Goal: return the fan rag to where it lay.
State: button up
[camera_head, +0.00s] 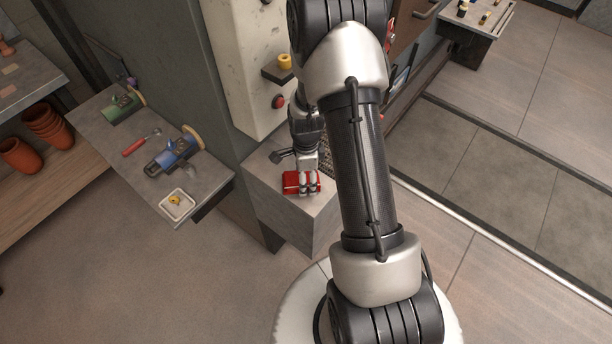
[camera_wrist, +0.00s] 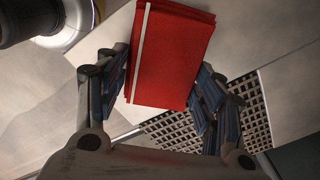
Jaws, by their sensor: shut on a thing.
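The fan rag (camera_head: 291,184) is a folded red cloth, and its pale stripe near one edge shows in the wrist view (camera_wrist: 172,55). My gripper (camera_head: 309,183) is shut on the rag, with a finger on either side of it in the wrist view (camera_wrist: 160,88). In the head view the rag is over the front part of a grey block's top (camera_head: 262,178). I cannot tell whether it touches that top. A dark grille (camera_wrist: 181,130) lies beside the rag in the wrist view; my arm partly hides it in the head view.
A pale cabinet (camera_head: 240,70) with a red button (camera_head: 278,101) rises behind the block. To the left a grey shelf (camera_head: 108,133) carries a green tool, a blue tool (camera_head: 172,152), a red-handled tool and a small white tray (camera_head: 163,207). Terracotta pots (camera_head: 20,155) stand further left.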

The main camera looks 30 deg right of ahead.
jog(key=shift+f, duration=0.3)
jog(key=o, duration=1.1)
notch_tip(320, 180, up, 12)
jog(key=shift+r, duration=0.1)
jog(key=s+a+r+n+t, duration=0.2)
jog(key=s+a+r+n, duration=0.3)
jog(key=r+n, duration=0.4)
jog(key=s+a+r+n+t, duration=0.1)
jog(key=s+a+r+n, duration=0.5)
jog(key=r, duration=0.5)
jog(key=s+a+n, duration=0.1)
jog(key=s+n, duration=0.1)
jog(key=s+a+r+n+t, duration=0.1)
jog(key=s+n, duration=0.2)
jog(key=s+r+n, duration=0.1)
jog(key=s+n, duration=0.2)
jog(key=shift+a+r+t, duration=0.15)
jog(key=shift+a+t, duration=0.15)
jog(key=shift+a, duration=0.1)
